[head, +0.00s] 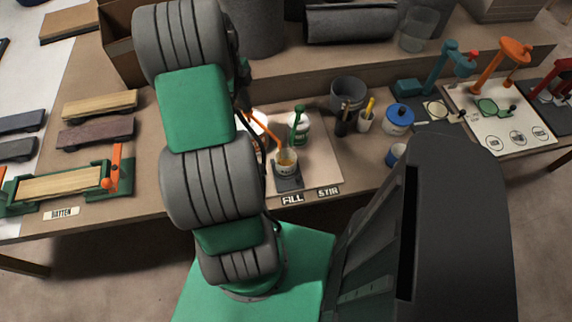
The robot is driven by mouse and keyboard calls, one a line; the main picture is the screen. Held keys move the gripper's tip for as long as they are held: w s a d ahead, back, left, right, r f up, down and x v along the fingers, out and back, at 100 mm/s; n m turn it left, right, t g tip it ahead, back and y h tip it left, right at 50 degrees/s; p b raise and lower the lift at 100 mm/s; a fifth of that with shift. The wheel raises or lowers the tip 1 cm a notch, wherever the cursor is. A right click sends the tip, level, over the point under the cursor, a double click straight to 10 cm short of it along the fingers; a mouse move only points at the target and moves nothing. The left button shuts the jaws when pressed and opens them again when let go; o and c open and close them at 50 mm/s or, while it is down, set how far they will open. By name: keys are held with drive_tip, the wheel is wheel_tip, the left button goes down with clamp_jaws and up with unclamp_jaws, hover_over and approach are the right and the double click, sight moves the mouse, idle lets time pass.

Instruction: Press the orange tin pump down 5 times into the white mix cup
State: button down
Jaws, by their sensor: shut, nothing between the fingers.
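The orange pump (263,126) shows only in part, its thin orange spout slanting down to the right from behind my arm. My gripper is hidden behind my arm links; only dark slivers show at the arm's right edge.
A batten jig (62,186) lies left. The board (322,158) right of the cup is clear.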

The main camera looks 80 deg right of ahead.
drive_tip(key=shift+f+b, duration=0.4)
drive_tip(key=shift+f, duration=0.25)
drive_tip(key=shift+r, duration=0.1)
drive_tip(key=shift+r+p, duration=0.8)
drive_tip(key=shift+r, duration=0.55)
drive_tip(key=shift+f, duration=0.15)
